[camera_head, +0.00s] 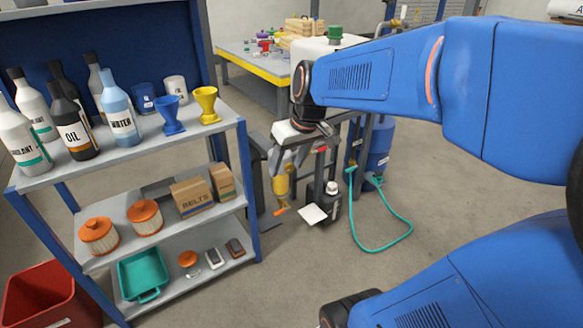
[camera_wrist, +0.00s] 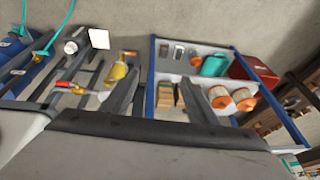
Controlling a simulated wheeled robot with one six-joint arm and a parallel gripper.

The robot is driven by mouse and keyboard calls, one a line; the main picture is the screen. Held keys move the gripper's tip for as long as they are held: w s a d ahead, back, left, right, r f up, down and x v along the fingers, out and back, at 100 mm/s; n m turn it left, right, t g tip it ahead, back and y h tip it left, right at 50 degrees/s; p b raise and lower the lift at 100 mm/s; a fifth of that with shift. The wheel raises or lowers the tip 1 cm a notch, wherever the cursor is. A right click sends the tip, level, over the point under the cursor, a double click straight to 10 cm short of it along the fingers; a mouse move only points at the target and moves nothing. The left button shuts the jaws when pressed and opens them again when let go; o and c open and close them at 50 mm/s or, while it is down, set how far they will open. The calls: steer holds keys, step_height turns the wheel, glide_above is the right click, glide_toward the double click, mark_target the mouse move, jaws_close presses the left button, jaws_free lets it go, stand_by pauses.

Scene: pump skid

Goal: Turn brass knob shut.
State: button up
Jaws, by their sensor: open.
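I cannot clearly make out a brass knob. A yellow-brass fitting (camera_head: 281,186) with an orange tip is at the pump skid, just below my gripper (camera_head: 287,163) in the head view. The same fitting (camera_wrist: 116,73) is left of the left finger in the wrist view. A small red handle (camera_wrist: 65,85) on a brass-coloured part lies further left there. My gripper (camera_wrist: 163,80) is open, its two dark fingers wide apart with nothing held between them. In the head view the fingers partly cover the skid behind them.
A blue-framed shelf (camera_head: 253,190) with bottles, funnels, filters and boxes stands close on the left. A teal hose (camera_head: 384,250) loops on the floor to the right. A white plate (camera_head: 313,214) sits low by the skid. A yellow-edged workbench (camera_head: 250,68) stands behind.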

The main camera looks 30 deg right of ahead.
steer(key=w+d+f, duration=0.2)
steer(key=w+d, duration=0.5)
steer(key=w, duration=0.2)
glide_toward(291, 167)
steer(key=shift+y, duration=0.4)
steer(key=x, duration=0.9)
steer(key=shift+d+f, duration=0.2)
steer(key=shift+d, duration=0.05)
steer(key=c, duration=1.1)
